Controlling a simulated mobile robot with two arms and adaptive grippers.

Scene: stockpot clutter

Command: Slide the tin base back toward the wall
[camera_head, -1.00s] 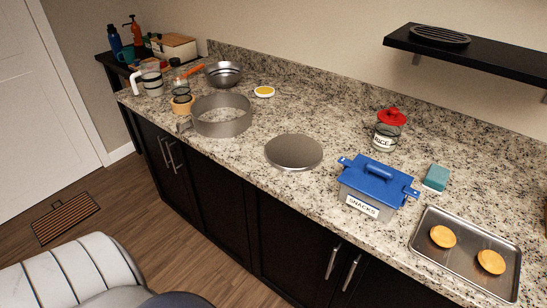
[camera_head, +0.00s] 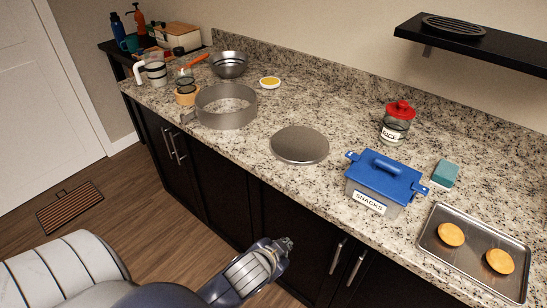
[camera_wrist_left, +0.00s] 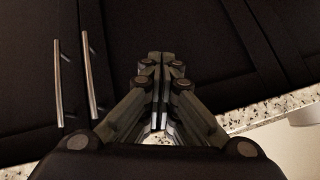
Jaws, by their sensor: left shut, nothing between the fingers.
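The tin base (camera_head: 300,145) is a flat round grey metal disc lying on the granite counter near its front edge. The separate tin ring (camera_head: 226,107) stands on the counter to its left. My left gripper (camera_head: 287,243) is low in front of the dark cabinets, below the counter edge and apart from the tin base. In the left wrist view its fingers (camera_wrist_left: 157,100) are together with nothing between them. The wall (camera_head: 330,50) runs behind the counter. My right gripper is in neither view.
To the right of the base stand a blue-lidded snacks box (camera_head: 384,184), a red-lidded rice jar (camera_head: 397,122), a teal sponge (camera_head: 444,173) and a baking tray (camera_head: 455,270). A small yellow-filled dish (camera_head: 270,83) and a metal bowl (camera_head: 230,65) sit behind the ring. The counter behind the base is clear.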

